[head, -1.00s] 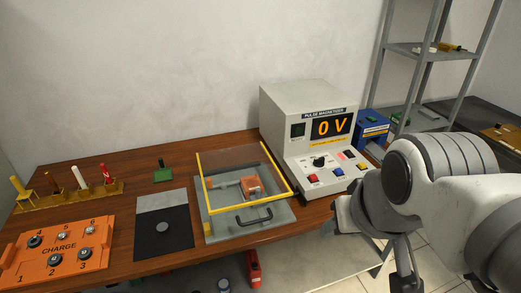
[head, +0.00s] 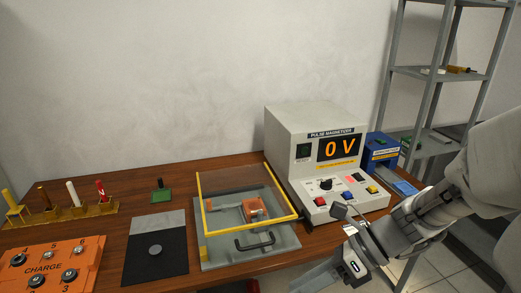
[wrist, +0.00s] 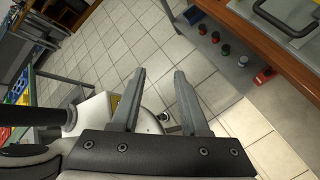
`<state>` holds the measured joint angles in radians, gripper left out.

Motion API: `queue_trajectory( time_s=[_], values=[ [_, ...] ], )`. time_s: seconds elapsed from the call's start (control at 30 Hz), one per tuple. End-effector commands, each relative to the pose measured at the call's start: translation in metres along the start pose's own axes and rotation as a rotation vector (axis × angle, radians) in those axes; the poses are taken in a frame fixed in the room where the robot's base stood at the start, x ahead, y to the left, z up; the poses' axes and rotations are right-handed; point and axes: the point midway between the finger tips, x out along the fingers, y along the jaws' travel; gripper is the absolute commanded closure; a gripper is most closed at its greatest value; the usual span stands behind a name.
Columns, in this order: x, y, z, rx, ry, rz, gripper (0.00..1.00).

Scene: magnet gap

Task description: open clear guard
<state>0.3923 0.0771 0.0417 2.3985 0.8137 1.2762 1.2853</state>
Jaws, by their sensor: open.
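The clear guard (head: 235,180) is a see-through panel with a yellow frame. It lies over a grey fixture (head: 285,240) on the wooden bench, and an orange block (head: 253,208) shows through it. A black handle (head: 255,242) is on the fixture's front part; it also shows at the top right of the wrist view (wrist: 284,20). My gripper (wrist: 159,75) is open and empty, with its fingers over the tiled floor in the wrist view. In the head view it is right of and in front of the fixture, apart from the guard.
The pulse magnetizer (head: 315,145), reading 0 V, stands right of the guard. A black and grey mat (head: 155,265) and an orange charge board (head: 45,262) lie to the left. A blue box (head: 381,150) and metal shelf (head: 435,75) are at the right.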

Motion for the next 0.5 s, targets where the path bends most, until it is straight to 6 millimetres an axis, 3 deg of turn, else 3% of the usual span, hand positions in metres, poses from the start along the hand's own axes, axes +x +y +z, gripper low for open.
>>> queue_trajectory(
  time_s=[0.03,0.1,0.3,0.5],
  values=[
    [0.010,-0.023,-0.007,0.148,-0.081,0.015,0.55],
    [0.014,-0.047,-0.007,0.350,-0.193,0.043,0.55],
    [0.012,-0.122,-0.016,0.870,-0.504,0.160,0.55],
    [0.001,-0.171,-0.030,1.174,-0.704,0.271,0.55]
  ],
)
